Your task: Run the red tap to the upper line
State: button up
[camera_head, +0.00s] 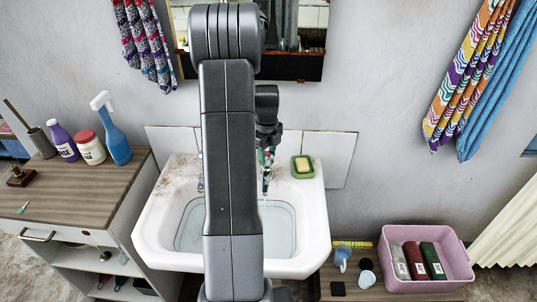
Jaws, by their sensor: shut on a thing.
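My gripper (268,147) is at the right-hand tap (266,176) on the back of the white washbasin (313,222), shut on what looks like the tap's top. The grip is small and partly hidden by my arm. A green bit shows beside the jaws; I cannot make out any red on this tap. A thin pale streak below the spout looks like running water. Pale bluish water (280,228) appears to lie in the basin. My arm hides the basin's middle and most of a second tap at left. I cannot make out the upper line.
A green dish with yellow soap (302,167) sits on the basin's back right corner. A cabinet (85,180) with bottles stands at left. A pink crate (445,285) with several coloured packs stands at lower right. Towels and a mirror hang on the wall.

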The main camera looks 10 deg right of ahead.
aim_at(267, 153)
jog(key=shift+w+r, duration=0.2)
jog(key=shift+w, duration=0.05)
jog(key=o, duration=0.8)
jog(key=shift+o, duration=0.9)
jog(key=shift+f, duration=0.15)
notch_tip(267, 153, up, 14)
jog(key=b, duration=0.1)
jog(key=shift+d, duration=0.1)
